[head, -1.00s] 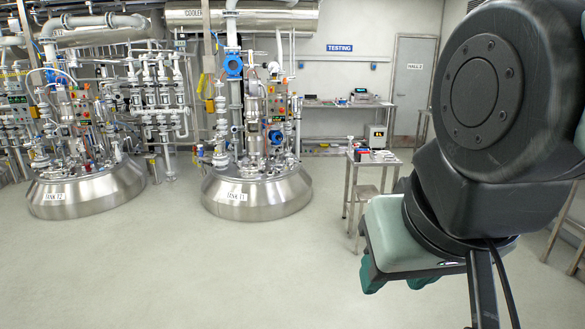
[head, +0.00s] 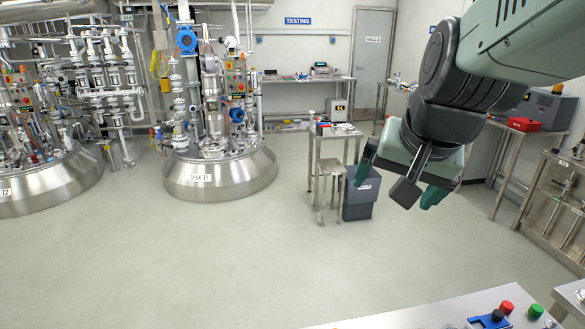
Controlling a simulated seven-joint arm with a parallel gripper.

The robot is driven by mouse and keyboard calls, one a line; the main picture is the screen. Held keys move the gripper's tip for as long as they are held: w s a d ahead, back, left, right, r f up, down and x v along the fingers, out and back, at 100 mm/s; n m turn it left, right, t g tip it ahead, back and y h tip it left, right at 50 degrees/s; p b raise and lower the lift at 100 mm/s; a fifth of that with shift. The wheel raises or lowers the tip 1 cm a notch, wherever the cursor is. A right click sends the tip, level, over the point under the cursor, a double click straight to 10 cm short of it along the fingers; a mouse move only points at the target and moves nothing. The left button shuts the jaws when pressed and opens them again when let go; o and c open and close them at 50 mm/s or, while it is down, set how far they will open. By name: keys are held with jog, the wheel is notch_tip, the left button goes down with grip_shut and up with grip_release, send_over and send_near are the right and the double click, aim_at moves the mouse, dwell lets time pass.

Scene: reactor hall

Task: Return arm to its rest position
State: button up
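My gripper (head: 400,181) hangs from my dark grey and green arm at the upper right of the head view. Its two teal fingers stand wide apart and point down. I see nothing held between them, though a dark part of my arm covers some of the gap. The gripper is in the air, in front of the small steel table (head: 338,134) and a grey bin (head: 359,198) in the picture. I cannot tell how far it is from them.
A white worktop (head: 430,312) with red, green and blue controls (head: 494,318) lies at the bottom right. Steel benches (head: 507,168) line the right wall. The floor (head: 210,265) between is clear.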

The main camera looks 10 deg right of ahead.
jog(key=d+f+m+g, duration=0.2)
jog(key=d+f+m, duration=0.1)
jog(key=d, duration=0.4)
jog(key=d+f+m+g, duration=0.2)
jog(key=d+f+m, duration=0.1)
jog(key=d, duration=0.4)
jog(key=s+d+f+m+g, duration=0.3)
jog(key=s+d+f, duration=0.15)
jog(key=d, duration=0.25)
jog(key=s+d+f+m+g, duration=0.25)
jog(key=s+d+f, duration=0.2)
jog(key=d, duration=0.25)
jog(key=x, duration=1)
jog(key=shift+w+a+f+y, duration=0.2)
jog(key=shift+w+y, duration=0.15)
jog(key=shift+y, duration=0.05)
jog(key=v, duration=1)
jog(key=shift+r, duration=0.1)
